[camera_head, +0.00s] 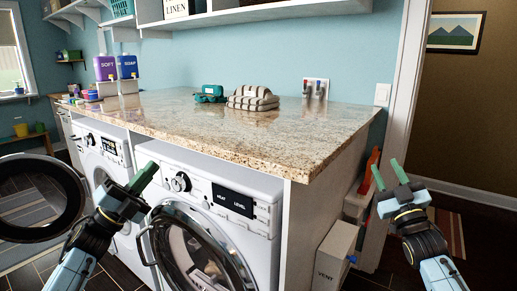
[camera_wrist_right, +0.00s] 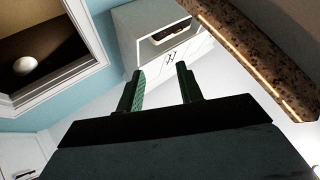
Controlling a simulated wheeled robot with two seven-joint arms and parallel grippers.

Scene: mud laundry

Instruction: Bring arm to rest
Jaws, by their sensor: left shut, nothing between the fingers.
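My left arm (camera_head: 88,243) reaches in from the lower left. Its gripper (camera_head: 147,177) is shut and empty, with green fingers, in front of the washers and below the counter edge. My right arm (camera_head: 425,245) comes up from the lower right. Its gripper (camera_head: 388,174) is open and empty, its two green fingers apart and pointing up, to the right of the counter's end. In the right wrist view the gripper (camera_wrist_right: 162,88) also shows its fingers apart with nothing between them.
The granite counter (camera_head: 190,115) carries a folded striped towel (camera_head: 252,98), a teal item (camera_head: 210,93) and soap dispensers (camera_head: 127,67). Below stand white front-loading machines (camera_head: 225,205); a round door (camera_head: 38,197) hangs open at left. A white vent box (camera_head: 335,255) stands by the counter's end.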

